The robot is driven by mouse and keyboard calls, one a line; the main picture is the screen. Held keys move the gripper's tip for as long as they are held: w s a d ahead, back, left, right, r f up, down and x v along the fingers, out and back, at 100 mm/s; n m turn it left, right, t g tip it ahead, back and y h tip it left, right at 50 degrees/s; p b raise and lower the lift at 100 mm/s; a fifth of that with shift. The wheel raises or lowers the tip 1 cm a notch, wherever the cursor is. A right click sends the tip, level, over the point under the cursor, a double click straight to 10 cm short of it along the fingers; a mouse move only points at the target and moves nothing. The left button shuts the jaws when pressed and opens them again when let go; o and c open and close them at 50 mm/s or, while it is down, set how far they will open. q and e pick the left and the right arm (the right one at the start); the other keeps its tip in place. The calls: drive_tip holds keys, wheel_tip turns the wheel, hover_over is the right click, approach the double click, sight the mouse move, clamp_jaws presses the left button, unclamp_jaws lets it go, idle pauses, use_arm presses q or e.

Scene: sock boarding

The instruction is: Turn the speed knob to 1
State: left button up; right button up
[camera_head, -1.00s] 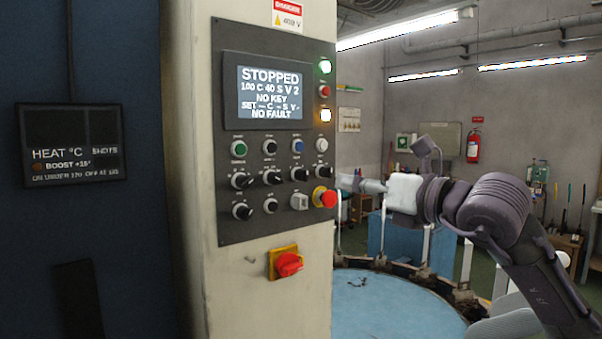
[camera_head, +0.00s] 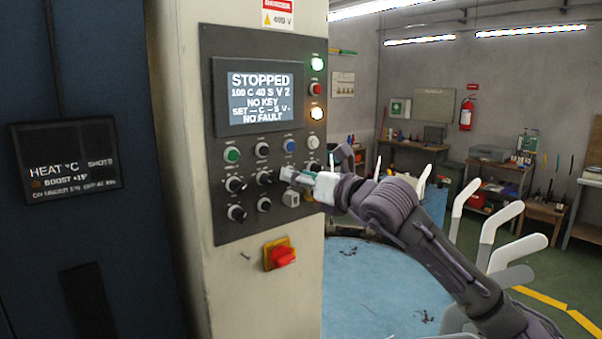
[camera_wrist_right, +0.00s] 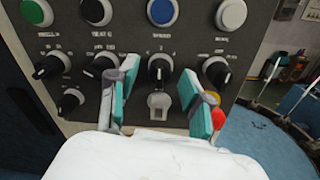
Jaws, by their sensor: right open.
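The control panel (camera_head: 222,150) has a row of black selector knobs below its coloured buttons. The third knob (camera_wrist_right: 159,70) shows in the right wrist view with a white pointer near upright and small marks above it; I take it as the speed knob, though its label is too small to read. My right gripper (camera_head: 287,174) is open at the panel. In the right wrist view its teal fingers (camera_wrist_right: 158,88) stand left and right of that knob, apart from it. In the head view the gripper hides this knob. My left gripper is not in view.
A key switch (camera_wrist_right: 158,104) is below the third knob, and a red button (camera_wrist_right: 218,117) is beside the right finger. Another knob (camera_wrist_right: 215,70) lies close behind that finger. A red-yellow main switch (camera_head: 281,256) is lower down.

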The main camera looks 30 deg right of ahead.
drive_tip(key=shift+s, duration=0.1)
drive_tip(key=shift+c, duration=1)
clamp_jaws()
drive_tip(key=shift+r+n+b, duration=0.1)
drive_tip(key=shift+n+b, duration=2.6)
drive_tip(key=shift+n, duration=1.7)
